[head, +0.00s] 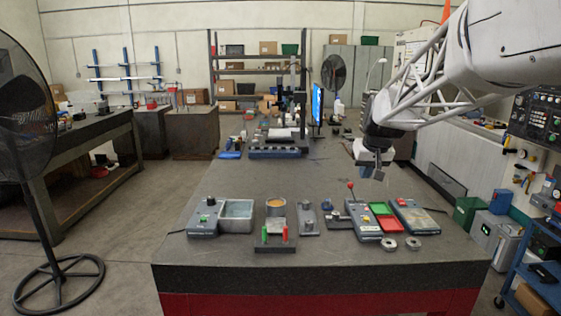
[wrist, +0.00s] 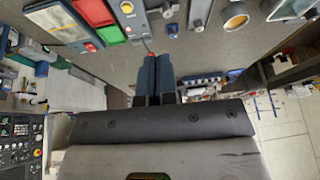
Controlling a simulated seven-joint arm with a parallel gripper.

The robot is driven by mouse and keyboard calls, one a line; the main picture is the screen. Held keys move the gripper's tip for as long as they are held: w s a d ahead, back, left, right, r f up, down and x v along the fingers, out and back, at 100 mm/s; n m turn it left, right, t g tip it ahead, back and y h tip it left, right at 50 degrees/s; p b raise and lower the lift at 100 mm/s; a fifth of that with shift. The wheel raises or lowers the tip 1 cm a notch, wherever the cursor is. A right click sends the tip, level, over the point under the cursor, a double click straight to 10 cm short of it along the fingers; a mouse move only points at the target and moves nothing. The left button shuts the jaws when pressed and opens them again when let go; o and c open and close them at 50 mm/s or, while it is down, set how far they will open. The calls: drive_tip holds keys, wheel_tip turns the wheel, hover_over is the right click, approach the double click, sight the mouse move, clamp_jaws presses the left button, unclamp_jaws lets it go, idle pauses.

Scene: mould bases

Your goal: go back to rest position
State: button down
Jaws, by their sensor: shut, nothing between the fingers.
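My gripper (head: 378,172) hangs in the air over the right side of the table (head: 330,175), behind the row of devices, with nothing in it. In the wrist view its dark blue fingers (wrist: 153,66) are together, and no object shows between them. Below and in front of it stand a device with a red and a green tray (head: 383,214) and a red-knobbed lever (head: 351,187). The green tray also shows in the wrist view (wrist: 111,34). My gripper touches none of these.
A monitor (head: 317,103) stands farther back. The table's middle is clear.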

drive_tip(key=s+a+f, duration=0.1)
drive_tip(key=s+f, duration=0.2)
drive_tip(key=s, duration=1.1)
drive_tip(key=s+a+f+g, duration=0.1)
drive_tip(key=s+a+f, duration=0.1)
drive_tip(key=s, duration=1.2)
drive_tip(key=s+a+f+g+h, duration=0.1)
drive_tip(key=s+f, duration=0.4)
drive_tip(key=s, duration=0.9)
drive_tip(key=shift+a+m, duration=0.4)
drive_tip(key=shift+a, duration=0.15)
